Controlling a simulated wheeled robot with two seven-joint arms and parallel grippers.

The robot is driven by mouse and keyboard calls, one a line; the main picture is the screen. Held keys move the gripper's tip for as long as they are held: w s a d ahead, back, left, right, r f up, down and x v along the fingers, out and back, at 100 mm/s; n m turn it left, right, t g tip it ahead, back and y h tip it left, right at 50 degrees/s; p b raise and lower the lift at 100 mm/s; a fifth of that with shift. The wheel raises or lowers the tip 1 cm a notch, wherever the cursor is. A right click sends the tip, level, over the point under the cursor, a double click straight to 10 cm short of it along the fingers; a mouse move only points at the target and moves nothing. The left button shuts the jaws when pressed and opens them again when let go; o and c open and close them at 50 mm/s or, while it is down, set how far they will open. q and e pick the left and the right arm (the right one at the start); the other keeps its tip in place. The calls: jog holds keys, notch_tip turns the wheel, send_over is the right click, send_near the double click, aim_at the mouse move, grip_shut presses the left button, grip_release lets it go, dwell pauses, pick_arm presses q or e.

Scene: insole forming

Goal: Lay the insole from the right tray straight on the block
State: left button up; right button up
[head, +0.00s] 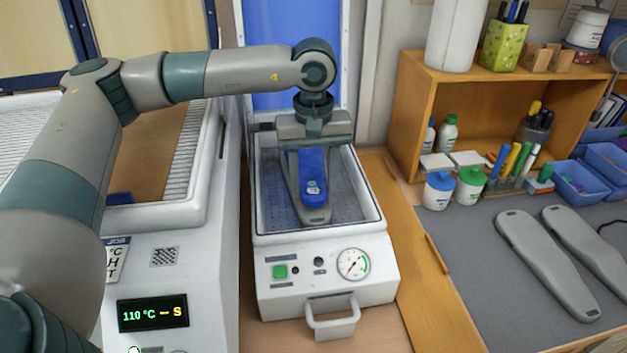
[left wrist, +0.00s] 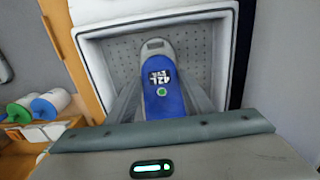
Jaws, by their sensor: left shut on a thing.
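The blue insole (head: 314,172) is over the grey block (head: 317,214) inside the white machine's recessed bed. The left wrist view shows the insole (left wrist: 163,100) with white "42L" print and a green dot, lined up roughly along the block (left wrist: 157,46), whose rounded end sticks out past it. I cannot tell whether the insole touches the block all along. My left gripper (head: 311,160) points down over the bed, shut on the insole, with a finger along each side. The gripper body hides the insole's other end. My right gripper is not in view.
The bed has raised white walls (head: 375,205) around a perforated floor. A heater (head: 222,230) reading 110 °C stands close on the left. On the right, a grey mat holds two grey insole-shaped pieces (head: 548,262), with bottles, pens and blue bins (head: 578,182) behind.

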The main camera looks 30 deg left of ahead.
pick_arm(q)
jog(key=shift+a+f+b, duration=0.25)
jog(key=shift+f+b, duration=0.1)
jog(key=shift+f, duration=0.1)
